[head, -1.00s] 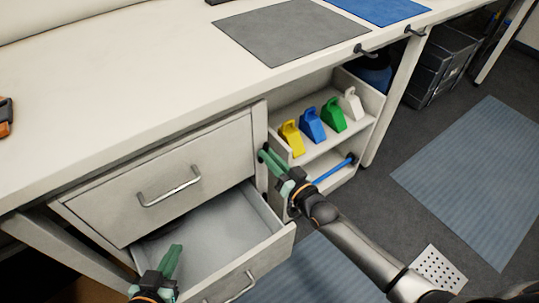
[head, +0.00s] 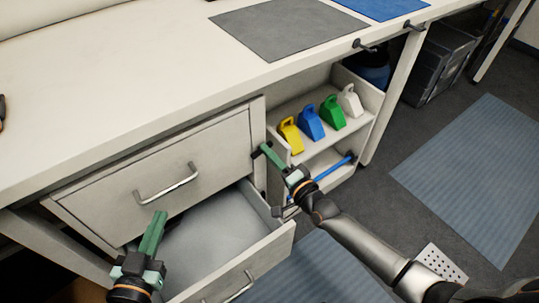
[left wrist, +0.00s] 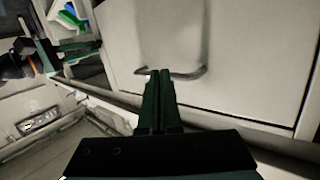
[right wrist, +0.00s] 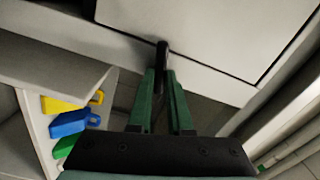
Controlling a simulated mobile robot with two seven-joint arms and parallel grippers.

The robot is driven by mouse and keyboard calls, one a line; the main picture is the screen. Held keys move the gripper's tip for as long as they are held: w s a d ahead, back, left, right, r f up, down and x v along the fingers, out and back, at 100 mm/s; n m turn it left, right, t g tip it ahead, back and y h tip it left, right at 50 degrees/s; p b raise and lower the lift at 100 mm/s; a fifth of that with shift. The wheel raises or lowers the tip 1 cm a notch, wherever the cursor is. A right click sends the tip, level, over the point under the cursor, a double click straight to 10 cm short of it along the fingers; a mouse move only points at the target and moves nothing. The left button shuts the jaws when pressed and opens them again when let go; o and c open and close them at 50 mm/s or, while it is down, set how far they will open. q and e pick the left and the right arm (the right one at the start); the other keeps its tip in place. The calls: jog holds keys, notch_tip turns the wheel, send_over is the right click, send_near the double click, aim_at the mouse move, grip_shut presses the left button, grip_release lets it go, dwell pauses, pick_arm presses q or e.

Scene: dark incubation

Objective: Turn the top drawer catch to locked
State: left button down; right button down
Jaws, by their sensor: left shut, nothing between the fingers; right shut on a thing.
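The top drawer (head: 160,180) is shut, with a metal bar handle (head: 168,185). Its small black catch (right wrist: 162,58) is at the drawer's right edge in the right wrist view. My right gripper (head: 268,154) is shut on the catch, its green fingers hiding part of it. The fingers (right wrist: 163,88) are on both sides of the catch in the right wrist view. My left gripper (head: 155,228) is shut and empty in front of the top drawer, over the open lower drawer. In the left wrist view its fingertips (left wrist: 160,80) appear close to the handle (left wrist: 185,74).
The lower drawer (head: 262,246) is pulled out and looks empty. A side shelf (head: 322,158) holds yellow, blue, green and white scoop-like items and a blue rod. A grey mat (head: 290,32) lies on the bench top. Hooks (head: 364,46) stick out from the bench edge.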

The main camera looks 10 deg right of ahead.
pick_arm(q)
notch_tip(320, 180, up, 7)
jog(key=m+t+h+b, duration=0.1)
jog(key=t, duration=0.1)
jog(key=shift+w+d+t, duration=0.15)
jog(key=shift+w+t, duration=0.15)
jog(key=shift+t, duration=0.1)
pick_arm(e)
jog(key=shift+f+m, duration=0.15)
jog(key=shift+m, duration=1.55)
pick_arm(q)
jog(key=shift+f, duration=0.1)
pick_arm(e)
jog(key=c, duration=0.8)
grip_release()
jog(key=shift+c, duration=0.2)
pick_arm(q)
notch_tip(320, 180, down, 11)
jog(key=s+n+g+y+p, duration=0.1)
jog(key=g+p, duration=0.1)
jog(key=g, duration=0.2)
jog(key=shift+s+a+n+g, duration=0.2)
jog(key=shift+s+n+g, duration=0.1)
jog(key=shift+s, duration=0.1)
pick_arm(e)
jog(key=v, duration=1.2)
jog(key=shift+s, duration=0.25)
jog(key=shift+d, duration=0.1)
